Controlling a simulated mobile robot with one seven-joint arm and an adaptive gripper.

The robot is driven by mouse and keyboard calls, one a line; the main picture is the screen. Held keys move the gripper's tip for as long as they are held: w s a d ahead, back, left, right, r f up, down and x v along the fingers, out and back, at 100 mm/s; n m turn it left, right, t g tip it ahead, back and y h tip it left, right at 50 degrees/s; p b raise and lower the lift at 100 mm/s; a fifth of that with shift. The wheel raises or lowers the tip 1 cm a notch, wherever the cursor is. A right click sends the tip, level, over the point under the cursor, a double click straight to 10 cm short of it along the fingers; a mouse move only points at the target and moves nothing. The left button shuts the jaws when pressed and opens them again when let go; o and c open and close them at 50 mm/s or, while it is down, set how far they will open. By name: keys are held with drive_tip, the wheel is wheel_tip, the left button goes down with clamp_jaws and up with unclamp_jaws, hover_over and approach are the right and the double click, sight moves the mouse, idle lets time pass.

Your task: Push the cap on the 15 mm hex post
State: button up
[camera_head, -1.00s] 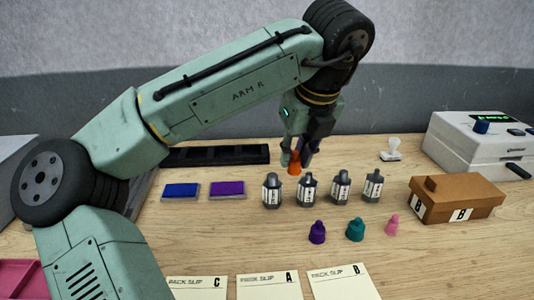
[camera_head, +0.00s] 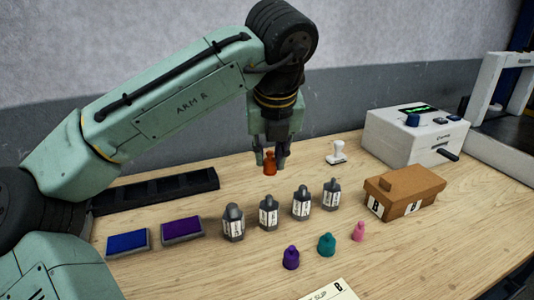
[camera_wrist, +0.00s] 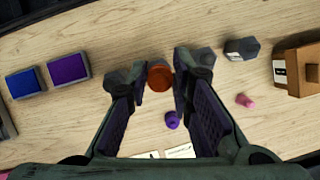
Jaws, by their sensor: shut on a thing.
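My gripper (camera_head: 270,160) is shut on an orange cap (camera_head: 270,168) and holds it in the air behind the row of posts. The cap also shows between the fingertips in the wrist view (camera_wrist: 159,77). Several grey hex posts with white labels stand upright in a row: the leftmost post (camera_head: 233,223), the second post (camera_head: 268,212), the third post (camera_head: 302,202) and the rightmost post (camera_head: 332,194). The label sizes are too small to read.
Blue (camera_head: 127,242) and purple (camera_head: 182,229) pads lie left of the posts. A black tray (camera_head: 155,190) lies behind them. A white stamp (camera_head: 337,153), a brown box (camera_head: 404,190) and a white machine (camera_head: 415,135) stand at right. Bare table lies at front right.

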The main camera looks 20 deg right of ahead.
sight(270, 175)
drive_tip(key=shift+f+b, duration=1.75)
drive_tip(key=shift+f, duration=0.85)
drive_tip(key=shift+f+p, duration=0.15)
drive_tip(key=shift+p, duration=0.7)
drive_tip(key=shift+f, duration=0.55)
idle(0.7)
drive_tip(key=o, duration=0.8)
drive_tip(key=shift+o, duration=0.2)
drive_tip(key=o, duration=0.4)
drive_tip(key=shift+o, duration=0.2)
